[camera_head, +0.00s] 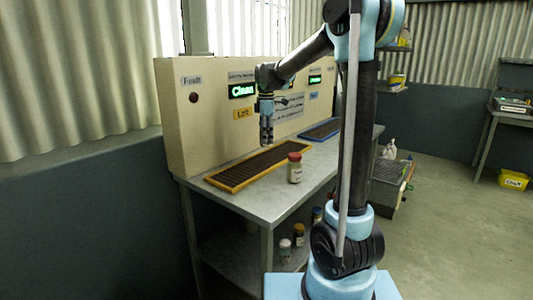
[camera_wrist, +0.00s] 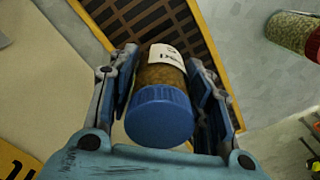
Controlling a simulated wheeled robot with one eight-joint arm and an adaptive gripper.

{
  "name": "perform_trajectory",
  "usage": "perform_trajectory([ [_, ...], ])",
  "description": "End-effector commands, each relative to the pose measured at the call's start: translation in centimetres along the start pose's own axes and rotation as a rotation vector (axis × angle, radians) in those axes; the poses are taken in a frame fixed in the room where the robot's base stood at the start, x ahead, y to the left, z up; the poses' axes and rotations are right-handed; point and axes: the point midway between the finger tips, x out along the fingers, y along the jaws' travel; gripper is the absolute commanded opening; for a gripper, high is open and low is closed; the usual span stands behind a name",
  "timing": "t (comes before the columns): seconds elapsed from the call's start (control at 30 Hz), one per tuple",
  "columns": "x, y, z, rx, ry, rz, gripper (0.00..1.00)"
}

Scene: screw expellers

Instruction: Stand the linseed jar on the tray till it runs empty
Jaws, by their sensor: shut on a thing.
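My gripper (camera_head: 266,138) is over the yellow-rimmed tray (camera_head: 222,186) on the bench, with a gap below it in the head view. In the wrist view, my gripper (camera_wrist: 162,58) is shut on a jar (camera_wrist: 160,76) with a blue lid, brown seed-like contents and a white label. The label is turned partly away and I cannot read its name. The blue lid faces the wrist camera. The dark slatted tray, with its orange-yellow rim (camera_wrist: 222,72), shows behind the jar. A second tray, blue-rimmed (camera_head: 320,130), is farther right on the bench.
A red-lidded jar (camera_head: 294,168) stands on the bench right of the yellow tray. The machine panel (camera_head: 178,130) rises behind, with a lit green "Clean" display (camera_head: 242,90) and a yellow "Left" sign (camera_head: 242,113). Several jars stand on the lower shelf (camera_head: 240,262).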

Motion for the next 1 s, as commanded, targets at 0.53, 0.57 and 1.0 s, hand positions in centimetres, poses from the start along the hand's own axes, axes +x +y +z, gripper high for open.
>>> perform_trajectory([
  [0.53,5.5,0.1,0.4,0.005,0.000,0.000,0.14],
  [0.57,5.8,0.1,0.4,0.005,0.000,0.000,0.14],
  [1.0,6.3,0.0,0.4,0.005,0.000,0.000,0.57],
])
